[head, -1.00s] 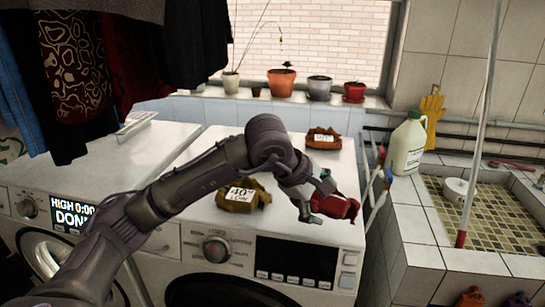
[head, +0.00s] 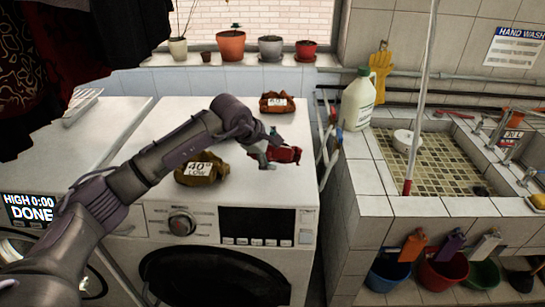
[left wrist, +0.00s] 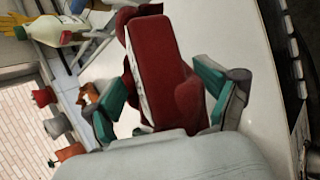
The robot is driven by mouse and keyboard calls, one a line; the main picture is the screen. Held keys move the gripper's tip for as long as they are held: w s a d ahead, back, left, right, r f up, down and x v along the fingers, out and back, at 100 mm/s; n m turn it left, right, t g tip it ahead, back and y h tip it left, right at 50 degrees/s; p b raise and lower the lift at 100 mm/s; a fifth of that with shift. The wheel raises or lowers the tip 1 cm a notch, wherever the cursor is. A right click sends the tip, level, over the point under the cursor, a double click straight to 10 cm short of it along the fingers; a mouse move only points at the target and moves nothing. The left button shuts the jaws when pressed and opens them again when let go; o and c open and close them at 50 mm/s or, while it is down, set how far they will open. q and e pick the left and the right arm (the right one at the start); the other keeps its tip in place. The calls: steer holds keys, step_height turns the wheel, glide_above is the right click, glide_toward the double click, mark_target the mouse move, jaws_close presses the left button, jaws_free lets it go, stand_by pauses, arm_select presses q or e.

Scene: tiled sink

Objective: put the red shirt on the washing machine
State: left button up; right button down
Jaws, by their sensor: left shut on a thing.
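The red shirt (head: 284,154), a small folded bundle, is over the right side of the top of the white washing machine (head: 180,118). My left gripper (head: 270,156) is shut on it. In the left wrist view the red shirt (left wrist: 158,65) sits between the teal fingertips of my left gripper (left wrist: 165,95). I cannot tell whether the shirt touches the machine top. My right gripper is not in view.
A mustard bundle (head: 202,170) labelled 40 low and an orange-brown bundle (head: 277,103) lie on the machine top. A white jug (head: 358,100) stands by the tiled sink (head: 430,207) on the right. Dark clothes (head: 125,35) hang at upper left.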

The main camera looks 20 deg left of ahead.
arm_select(q)
step_height(320, 180, down, 2)
steer(key=shift+s+f+p, duration=0.1)
steer(key=shift+f+p, duration=0.1)
steer(key=shift+p, duration=0.3)
steer(key=shift+f, duration=0.3)
steer(key=o, duration=1.2)
steer(key=shift+s+a+r+b, duration=0.1)
steer(key=shift+s+r+b, duration=0.1)
steer(key=shift+r+b, duration=0.15)
steer(key=b+v, duration=0.4)
steer(key=v, duration=0.7)
